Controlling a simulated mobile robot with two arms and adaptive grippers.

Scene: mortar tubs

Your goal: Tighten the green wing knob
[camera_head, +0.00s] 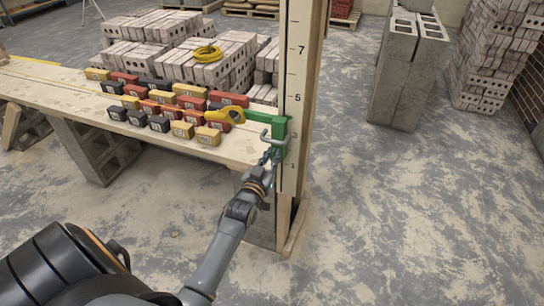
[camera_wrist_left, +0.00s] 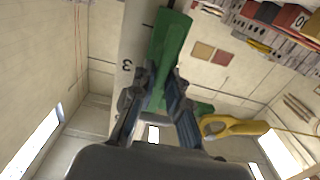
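A green clamp-like bracket (camera_head: 279,134) is fixed on the upright wooden post (camera_head: 296,95) with a number scale. A green arm reaches left from it to a yellow piece (camera_head: 225,115). A bent grey metal piece shows at its front. My left gripper (camera_head: 268,158) is just below the bracket's front. In the left wrist view, my left gripper's fingers (camera_wrist_left: 163,88) come close together at the green bracket (camera_wrist_left: 168,45); the yellow piece (camera_wrist_left: 232,127) is at right. I cannot make out the green wing knob apart from the bracket; the fingers may hide it, and their grip is unclear.
A plank bench (camera_head: 50,95) to the left carries several numbered red, yellow and black blocks (camera_head: 165,105). Brick stacks (camera_head: 200,60) with a coiled yellow cord stand behind it. Grey blocks (camera_head: 405,75) stand at the back right. The floor right of the post is clear.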

